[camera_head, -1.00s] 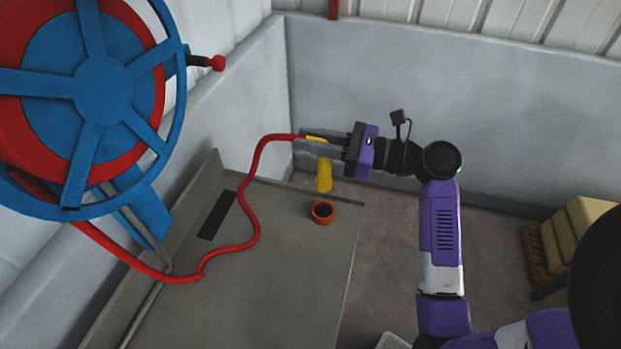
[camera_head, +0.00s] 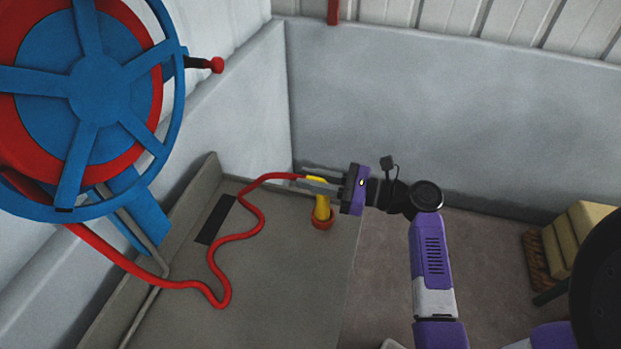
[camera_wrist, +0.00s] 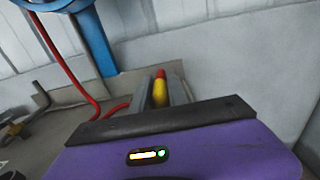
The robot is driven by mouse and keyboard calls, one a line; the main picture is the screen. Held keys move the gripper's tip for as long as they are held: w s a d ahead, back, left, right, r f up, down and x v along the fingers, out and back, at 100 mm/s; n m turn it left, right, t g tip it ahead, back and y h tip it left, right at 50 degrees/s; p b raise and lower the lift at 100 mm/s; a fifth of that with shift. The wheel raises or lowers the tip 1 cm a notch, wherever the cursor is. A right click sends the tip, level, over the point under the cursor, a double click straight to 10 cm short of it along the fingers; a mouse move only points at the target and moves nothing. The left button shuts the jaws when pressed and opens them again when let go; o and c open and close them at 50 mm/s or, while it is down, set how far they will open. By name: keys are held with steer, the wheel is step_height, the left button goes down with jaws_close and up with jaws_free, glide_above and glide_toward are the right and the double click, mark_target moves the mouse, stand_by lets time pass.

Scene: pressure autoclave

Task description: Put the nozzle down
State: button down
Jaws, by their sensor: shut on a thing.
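The yellow nozzle (camera_head: 321,205) hangs upright at the end of the red hose (camera_head: 222,243). My gripper (camera_head: 312,184) is shut on the nozzle's upper part, with the fingers reaching in from the right. The nozzle's lower end is at the small orange-red ring holder (camera_head: 322,224) on the grey table; whether it is seated inside I cannot tell exactly. In the wrist view the nozzle (camera_wrist: 160,92) shows between the two fingers, yellow with a red top. The holder is not visible in that view.
The large blue and red hose reel (camera_head: 100,90) stands at upper left, with the hose running from it across the grey table (camera_head: 270,290). A dark slot (camera_head: 216,219) lies left of the hose. A grey wall is behind; yellowish blocks (camera_head: 575,238) sit at the right.

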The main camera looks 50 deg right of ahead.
steer(key=shift+f, duration=0.15)
steer(key=c, duration=1.3)
jaws_free()
steer(key=shift+r, duration=0.2)
steer(key=b+v, duration=0.1)
steer(key=v, duration=1.1)
